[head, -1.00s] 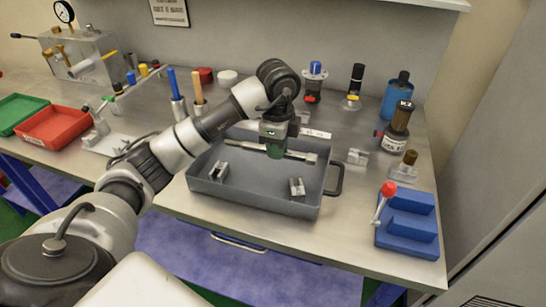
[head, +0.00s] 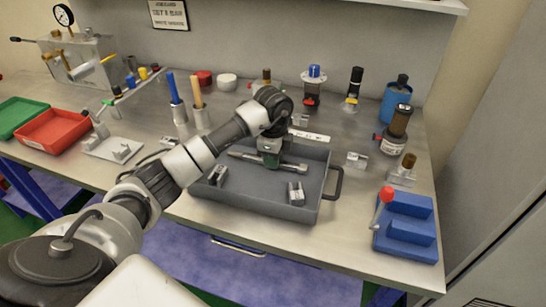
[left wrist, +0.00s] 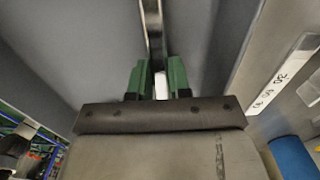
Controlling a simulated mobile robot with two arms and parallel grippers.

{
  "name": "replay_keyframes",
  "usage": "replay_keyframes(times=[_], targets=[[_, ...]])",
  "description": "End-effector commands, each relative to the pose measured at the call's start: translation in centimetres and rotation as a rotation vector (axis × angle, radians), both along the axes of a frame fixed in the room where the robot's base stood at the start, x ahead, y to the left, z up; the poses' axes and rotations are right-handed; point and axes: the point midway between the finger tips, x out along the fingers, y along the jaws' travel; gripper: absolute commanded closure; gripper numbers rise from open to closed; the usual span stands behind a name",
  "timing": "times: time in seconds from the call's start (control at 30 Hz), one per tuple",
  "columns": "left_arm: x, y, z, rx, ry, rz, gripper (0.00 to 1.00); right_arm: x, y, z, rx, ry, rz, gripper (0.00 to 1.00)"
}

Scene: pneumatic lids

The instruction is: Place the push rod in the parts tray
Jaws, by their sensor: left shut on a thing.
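The push rod (head: 292,166) is a long, thin metal rod lying crosswise, low in or just above the grey parts tray (head: 265,204). My left gripper (head: 269,162) is shut on it near its middle. In the left wrist view the rod (left wrist: 152,25) runs away from the green fingertips (left wrist: 162,78), with the grey tray surface around it. I cannot tell whether the rod touches the tray floor. The gripper hides the rod's middle. My right gripper is not in view.
Two metal blocks, at left (head: 218,175) and right (head: 296,192), sit in the tray. A handle (head: 335,182) sticks out at its right. A blue fixture with a red-knobbed lever (head: 410,228) stands at right. A red bin (head: 53,130) is far left.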

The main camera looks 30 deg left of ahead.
Motion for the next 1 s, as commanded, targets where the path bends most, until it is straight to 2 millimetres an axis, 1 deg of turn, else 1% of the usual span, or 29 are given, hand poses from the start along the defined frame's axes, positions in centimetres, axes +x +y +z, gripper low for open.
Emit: replay_keyframes(times=[0.07, 0.1, 0.23, 0.27, 0.53, 0.67, 0.77, 0.97, 1.0], targets=[[0.0, 0.0, -0.2, 0.0, -0.001, 0.0, 1.0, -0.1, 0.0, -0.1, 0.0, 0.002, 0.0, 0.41], [0.0, 0.0, -0.3, 0.0, 0.0, 0.0, 0.78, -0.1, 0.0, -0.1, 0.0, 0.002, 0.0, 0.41], [0.0, 0.0, -0.2, 0.0, 0.0, 0.0, 0.58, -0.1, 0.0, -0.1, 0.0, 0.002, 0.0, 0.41], [0.0, 0.0, -0.2, 0.0, 0.0, 0.0, 0.56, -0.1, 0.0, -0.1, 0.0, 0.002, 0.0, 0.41], [0.0, 0.0, -0.1, 0.0, 0.0, 0.0, 0.56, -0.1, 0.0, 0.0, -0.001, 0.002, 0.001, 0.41], [0.1, 0.0, 0.9, -0.001, -0.003, 0.001, 0.56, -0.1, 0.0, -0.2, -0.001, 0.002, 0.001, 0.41], [0.1, 0.0, 2.7, 0.001, -0.006, 0.0, 0.56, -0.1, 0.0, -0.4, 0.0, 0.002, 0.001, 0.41], [0.1, 0.0, 7.1, 0.001, -0.006, 0.001, 0.56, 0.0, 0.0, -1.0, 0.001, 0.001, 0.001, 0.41], [0.1, 0.1, 8.1, 0.002, -0.006, 0.0, 0.56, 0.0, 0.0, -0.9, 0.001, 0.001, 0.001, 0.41]])
